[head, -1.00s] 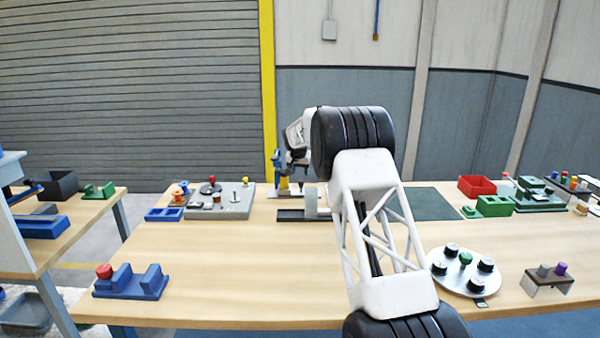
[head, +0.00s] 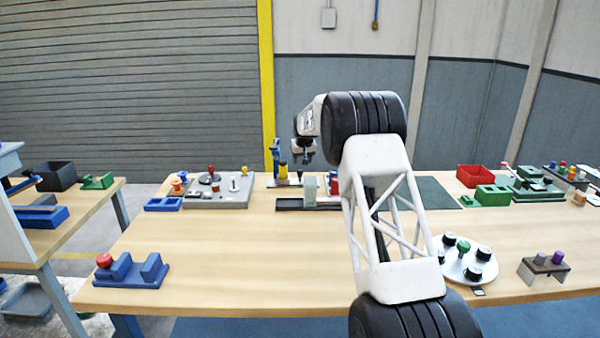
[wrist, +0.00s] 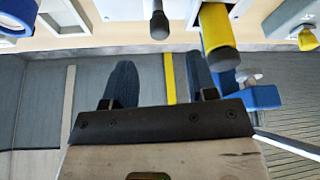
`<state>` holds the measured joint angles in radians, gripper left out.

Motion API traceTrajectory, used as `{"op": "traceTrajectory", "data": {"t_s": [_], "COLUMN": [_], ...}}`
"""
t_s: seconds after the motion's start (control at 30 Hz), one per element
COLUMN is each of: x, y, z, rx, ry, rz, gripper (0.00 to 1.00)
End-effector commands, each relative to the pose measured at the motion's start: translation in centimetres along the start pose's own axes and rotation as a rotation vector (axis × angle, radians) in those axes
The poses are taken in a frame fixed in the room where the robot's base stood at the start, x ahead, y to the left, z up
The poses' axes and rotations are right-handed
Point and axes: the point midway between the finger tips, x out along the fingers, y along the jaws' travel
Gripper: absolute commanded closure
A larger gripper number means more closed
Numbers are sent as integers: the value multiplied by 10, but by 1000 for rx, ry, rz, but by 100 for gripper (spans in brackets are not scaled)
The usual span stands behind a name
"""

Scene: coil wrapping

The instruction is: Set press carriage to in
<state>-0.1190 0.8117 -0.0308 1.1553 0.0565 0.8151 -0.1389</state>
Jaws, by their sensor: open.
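A dark rail (head: 290,204) lies at the back middle of the table, with an upright grey block (head: 309,190) on it; this looks like the press carriage on its track, but I cannot be sure. A small red and blue part (head: 333,184) stands at its right, partly behind my arm. My gripper (head: 304,168) hangs just above and behind the grey block, small in the head view. In the wrist view my gripper (wrist: 160,78) has its two dark fingers apart with nothing between them.
A blue post (head: 275,158) with a yellow cylinder (head: 283,171) stands left of my gripper. A grey panel with knobs (head: 232,196) is further left. A round white plate with black knobs (head: 468,268) sits at front right. The front middle of the table is clear.

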Motion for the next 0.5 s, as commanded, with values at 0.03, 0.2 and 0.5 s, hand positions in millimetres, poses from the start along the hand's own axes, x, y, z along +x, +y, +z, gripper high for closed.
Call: {"op": "traceTrajectory", "data": {"t_s": [0.03, 0.2, 0.5], "x": [0, 0, 11], "y": [0, 0, 0], "z": [0, 0, 0], "rx": [0, 1, 2], "ry": [0, 0, -1], "rz": [0, 0, 0], "gripper": [47, 47, 47]}}
